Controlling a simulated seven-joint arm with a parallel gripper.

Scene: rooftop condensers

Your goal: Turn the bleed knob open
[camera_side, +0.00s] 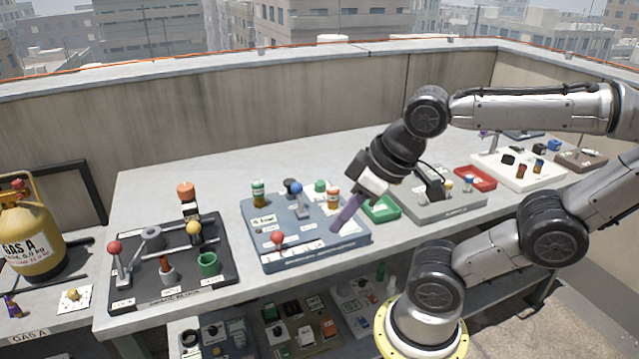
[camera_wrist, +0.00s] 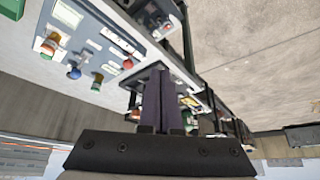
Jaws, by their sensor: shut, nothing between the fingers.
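My gripper (camera_side: 338,228) is shut and empty, its purple fingers pointing down over the right part of the blue-grey panel (camera_side: 300,258). I cannot tell whether the tips touch the panel. The panel carries an orange-and-white knob (camera_side: 333,197), a green-topped knob (camera_side: 258,192), another green knob (camera_side: 320,185), a blue ball lever (camera_side: 296,188) and a red ball lever (camera_side: 278,239). Labels are too small to read, so I cannot tell which is the bleed knob. In the wrist view the shut fingers (camera_wrist: 162,98) show beside the panel with an orange knob (camera_wrist: 48,44).
A dark board (camera_side: 215,275) with levers, an orange-topped post (camera_side: 187,190) and a green cup (camera_side: 208,263) stands left. A green tray (camera_side: 381,209), grey box (camera_side: 450,207) and red tray (camera_side: 475,178) lie right. A gas cylinder (camera_side: 30,235) stands far left. The bench back is clear.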

